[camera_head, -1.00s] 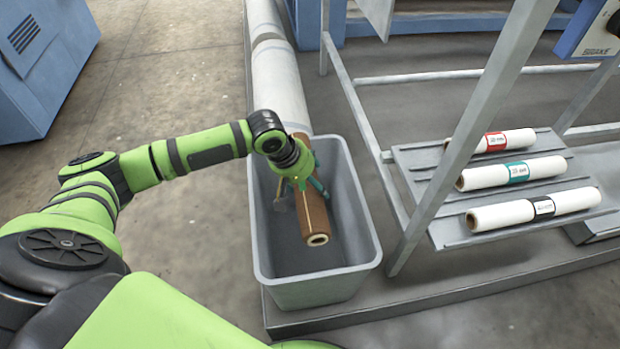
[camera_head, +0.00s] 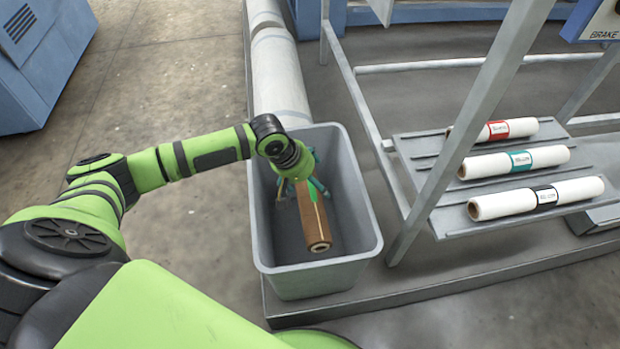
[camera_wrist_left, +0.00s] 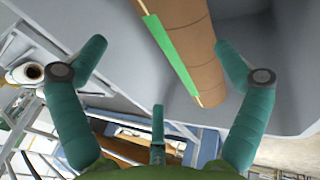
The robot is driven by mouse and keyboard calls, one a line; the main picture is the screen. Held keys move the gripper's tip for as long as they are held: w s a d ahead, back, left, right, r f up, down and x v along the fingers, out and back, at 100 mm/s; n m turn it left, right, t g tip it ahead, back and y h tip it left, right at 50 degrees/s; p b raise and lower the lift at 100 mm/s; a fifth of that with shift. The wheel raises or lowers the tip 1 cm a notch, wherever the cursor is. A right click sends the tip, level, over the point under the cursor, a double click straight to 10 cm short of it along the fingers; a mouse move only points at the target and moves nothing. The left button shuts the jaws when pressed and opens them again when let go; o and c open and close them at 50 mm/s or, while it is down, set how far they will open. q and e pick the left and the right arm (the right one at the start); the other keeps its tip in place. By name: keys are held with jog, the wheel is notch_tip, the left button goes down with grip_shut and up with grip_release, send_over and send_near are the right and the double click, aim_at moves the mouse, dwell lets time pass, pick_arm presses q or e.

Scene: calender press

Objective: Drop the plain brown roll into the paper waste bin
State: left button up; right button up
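The plain brown roll (camera_head: 315,235) lies inside the grey waste bin (camera_head: 262,225), its near end facing me. It also shows in the left wrist view (camera_wrist_left: 205,60), with a green strip along its side. My left gripper (camera_head: 300,188) is over the bin, above the roll's far part, which it partly hides. In the left wrist view its teal fingers (camera_wrist_left: 160,55) are spread wide, with the roll beyond them and apparently clear of them. My right gripper is not in view.
Three white rolls with red, teal and black labels lie on a grey shelf (camera_head: 450,222) to the right. A slanted metal post (camera_head: 455,165) stands between bin and shelf. A long white roller (camera_head: 280,80) runs behind the bin.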

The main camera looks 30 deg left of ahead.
pick_arm(q)
jog(key=v, duration=1.2)
dwell(0.9)
